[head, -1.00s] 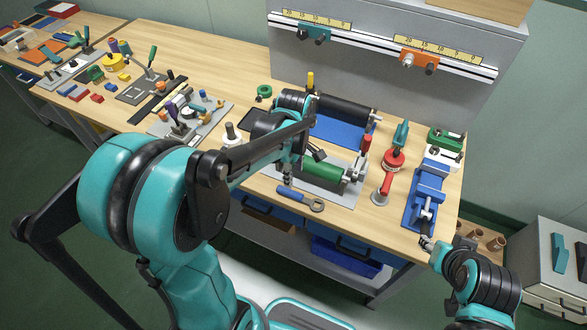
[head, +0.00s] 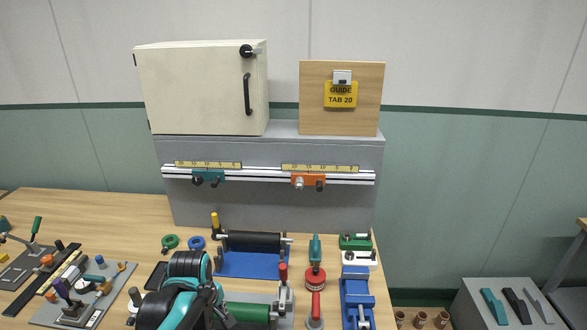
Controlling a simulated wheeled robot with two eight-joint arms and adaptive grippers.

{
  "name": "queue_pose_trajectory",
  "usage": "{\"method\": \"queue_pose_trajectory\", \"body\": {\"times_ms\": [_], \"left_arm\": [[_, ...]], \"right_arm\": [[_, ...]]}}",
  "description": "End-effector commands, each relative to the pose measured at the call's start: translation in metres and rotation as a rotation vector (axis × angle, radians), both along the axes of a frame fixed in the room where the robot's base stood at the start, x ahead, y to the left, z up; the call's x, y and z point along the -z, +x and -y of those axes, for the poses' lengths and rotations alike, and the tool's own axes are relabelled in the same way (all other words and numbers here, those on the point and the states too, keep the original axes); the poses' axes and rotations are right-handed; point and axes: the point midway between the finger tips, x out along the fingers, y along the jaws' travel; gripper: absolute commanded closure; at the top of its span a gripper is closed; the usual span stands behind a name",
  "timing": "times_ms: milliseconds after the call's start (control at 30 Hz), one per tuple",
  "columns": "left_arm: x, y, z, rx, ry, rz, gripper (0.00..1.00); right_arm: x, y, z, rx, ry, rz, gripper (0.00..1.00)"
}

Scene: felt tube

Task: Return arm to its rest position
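My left arm's black and teal wrist (head: 188,265) shows at the bottom of the head view, left of the green roller (head: 246,311). My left gripper (head: 214,308) is a dark shape just below it, close to the roller's left end in the picture. Its fingertips are not clear, so I cannot tell whether it is open or touches anything. My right arm and gripper are out of view.
A black roller over a blue sheet (head: 252,265) lies behind the green roller. A red-handled tool (head: 315,302) and a blue vise (head: 355,300) stand to the right. A grey panel (head: 270,208) with a rail closes the back. The wooden bench (head: 110,215) is clear at back left.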

Motion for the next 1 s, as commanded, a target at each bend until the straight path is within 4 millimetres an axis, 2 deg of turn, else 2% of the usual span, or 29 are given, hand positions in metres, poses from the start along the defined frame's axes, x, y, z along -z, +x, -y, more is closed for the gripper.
{"method": "queue_pose_trajectory", "body": {"times_ms": [33,300,500,667,1000], "left_arm": [[-0.004,-0.013,0.004,0.113,0.02,0.046,0.54],[-0.018,-0.06,0.019,0.743,0.226,0.293,0.54],[-0.016,-0.078,0.025,1.034,0.382,0.394,0.54],[-0.016,-0.082,0.026,1.117,0.435,0.419,0.54],[-0.016,-0.082,0.026,1.122,0.438,0.419,0.54]], "right_arm": [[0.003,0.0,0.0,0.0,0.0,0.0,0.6],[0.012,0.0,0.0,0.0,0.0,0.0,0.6],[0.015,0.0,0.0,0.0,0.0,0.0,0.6],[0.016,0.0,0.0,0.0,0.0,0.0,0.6],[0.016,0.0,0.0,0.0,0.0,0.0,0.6]]}}
